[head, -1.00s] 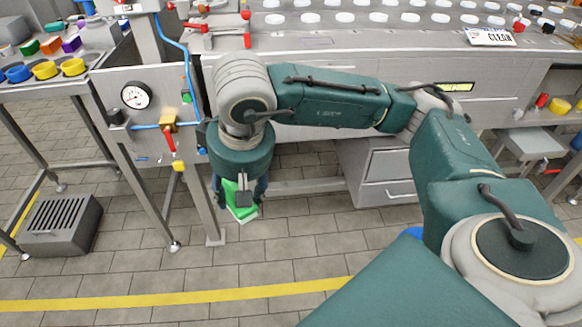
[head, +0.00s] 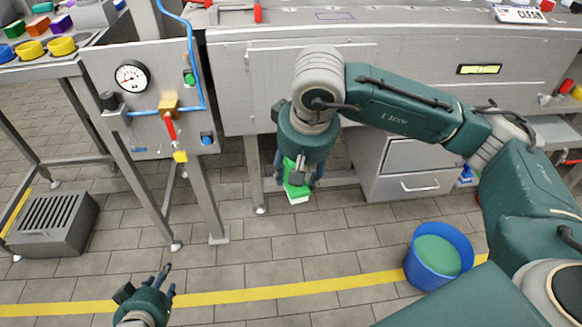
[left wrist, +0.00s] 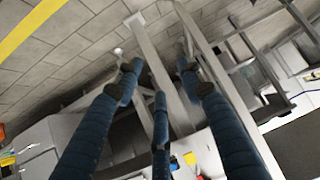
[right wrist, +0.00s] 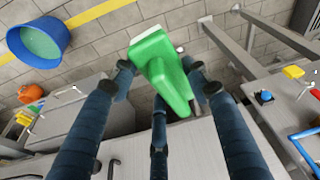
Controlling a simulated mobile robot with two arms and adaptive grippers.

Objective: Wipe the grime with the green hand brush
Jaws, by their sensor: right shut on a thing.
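The green hand brush (head: 297,182) hangs from my right gripper (head: 302,178), below the front edge of the steel counter. The right wrist view shows the brush (right wrist: 162,75) between the fingers of the gripper (right wrist: 163,85), which are shut on it. Its pale bristle side shows at the lower end in the head view. My left gripper (head: 160,285) is low at the bottom left of the head view, above the floor. In the left wrist view its fingers (left wrist: 162,85) are spread with nothing between them. I cannot make out any grime.
A blue bucket (head: 440,256) with green contents stands on the floor at the right. The steel counter (head: 240,38) carries a CLEAN sign (head: 519,15) and a thin purple outline (head: 335,16). A gauge panel (head: 150,100), a drawer unit (head: 410,170) and a grated box (head: 48,222) stand around.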

